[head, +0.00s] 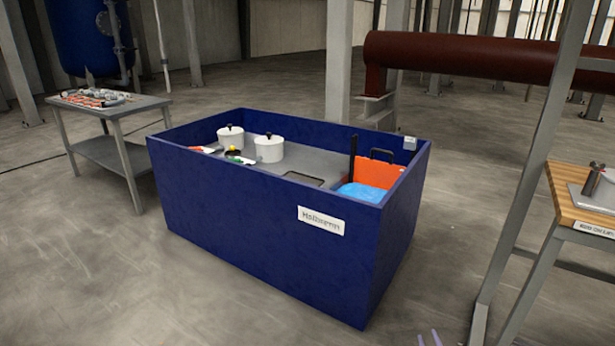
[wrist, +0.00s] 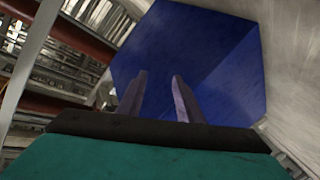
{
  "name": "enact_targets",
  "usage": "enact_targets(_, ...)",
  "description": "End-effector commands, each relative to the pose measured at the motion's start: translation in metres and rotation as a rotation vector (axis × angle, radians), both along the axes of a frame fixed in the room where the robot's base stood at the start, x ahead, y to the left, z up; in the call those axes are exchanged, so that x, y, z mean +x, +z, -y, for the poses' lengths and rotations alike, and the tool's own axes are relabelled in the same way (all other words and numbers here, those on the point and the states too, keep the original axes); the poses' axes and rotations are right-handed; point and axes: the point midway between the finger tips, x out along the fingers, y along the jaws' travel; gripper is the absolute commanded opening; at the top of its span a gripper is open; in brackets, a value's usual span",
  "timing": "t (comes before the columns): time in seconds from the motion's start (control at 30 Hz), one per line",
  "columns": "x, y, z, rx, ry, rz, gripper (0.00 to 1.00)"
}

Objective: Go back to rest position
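My gripper (wrist: 158,76) shows in the wrist view with its two fingers apart and nothing between them, so it is open and empty. In the head view only the fingertips of my gripper (head: 429,337) show at the bottom edge, over the floor and apart from the large blue bin (head: 270,235). The outer walls of the blue bin (wrist: 190,60) also fill the middle of the wrist view, beyond the fingers. Most of my arm is out of the head view.
The bin holds two white lidded pots (head: 269,149), small tools and an orange panel (head: 377,172). A grey table (head: 118,110) stands at left. A wooden-topped bench (head: 580,205) and grey post (head: 535,175) stand at right. The floor in front is clear.

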Motion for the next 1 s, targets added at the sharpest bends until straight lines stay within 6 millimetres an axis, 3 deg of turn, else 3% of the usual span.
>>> enact_targets(0.03,0.005,0.014,-0.016,0.009,0.012,-0.017,0.33)
enact_targets(0.1,0.011,0.019,-0.033,0.023,0.018,-0.046,0.33)
enact_targets(0.33,0.022,0.033,-0.088,0.071,0.027,-0.157,0.33)
enact_targets(0.53,0.020,0.040,-0.135,0.115,0.022,-0.284,0.33)
enact_targets(0.77,0.000,0.043,-0.188,0.167,-0.003,-0.471,0.33)
enact_targets(1.0,-0.043,0.040,-0.233,0.217,-0.052,-0.697,0.33)
